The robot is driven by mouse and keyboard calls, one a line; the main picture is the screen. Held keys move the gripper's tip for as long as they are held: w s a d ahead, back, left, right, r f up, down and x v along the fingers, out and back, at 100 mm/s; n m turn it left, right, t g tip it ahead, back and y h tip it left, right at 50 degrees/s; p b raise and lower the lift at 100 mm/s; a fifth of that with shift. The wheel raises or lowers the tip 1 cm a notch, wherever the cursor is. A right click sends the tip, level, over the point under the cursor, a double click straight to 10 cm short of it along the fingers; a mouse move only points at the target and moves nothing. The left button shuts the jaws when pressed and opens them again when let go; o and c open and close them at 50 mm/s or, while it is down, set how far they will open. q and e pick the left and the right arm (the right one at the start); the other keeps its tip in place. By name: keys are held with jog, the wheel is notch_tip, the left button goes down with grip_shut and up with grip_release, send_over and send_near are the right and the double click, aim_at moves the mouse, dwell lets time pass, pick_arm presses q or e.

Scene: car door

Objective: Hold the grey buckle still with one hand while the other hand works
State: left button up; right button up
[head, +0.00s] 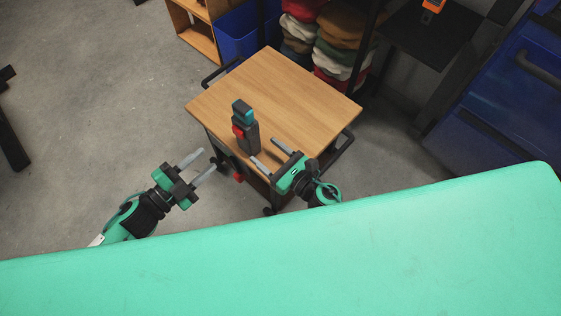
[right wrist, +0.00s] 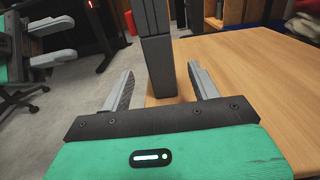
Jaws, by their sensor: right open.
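The grey buckle (head: 250,134) stands upright near the front edge of the wooden cart top, with a red button on its side and a teal part near its top. In the right wrist view the lower part of the buckle (right wrist: 158,65) rises ahead of the fingers, its top cut off. My right gripper (head: 264,152) is open at the cart's near edge, its fingers pointing toward the buckle's base; I cannot tell if one touches it. My left gripper (head: 207,160) is open and empty, left of the cart and apart from the buckle.
The wooden cart top (head: 285,85) is otherwise clear. Black handles (head: 345,143) stick out at its sides. A green surface (head: 330,250) fills the foreground. Folded cloths (head: 335,45) and a blue bin (head: 238,35) stand behind, and a blue cabinet (head: 505,100) at the right.

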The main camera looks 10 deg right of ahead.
aim_at(248, 136)
jog(key=x, duration=0.8)
jog(key=c, duration=1.2)
pick_arm(q)
grip_shut()
dwell(0.7)
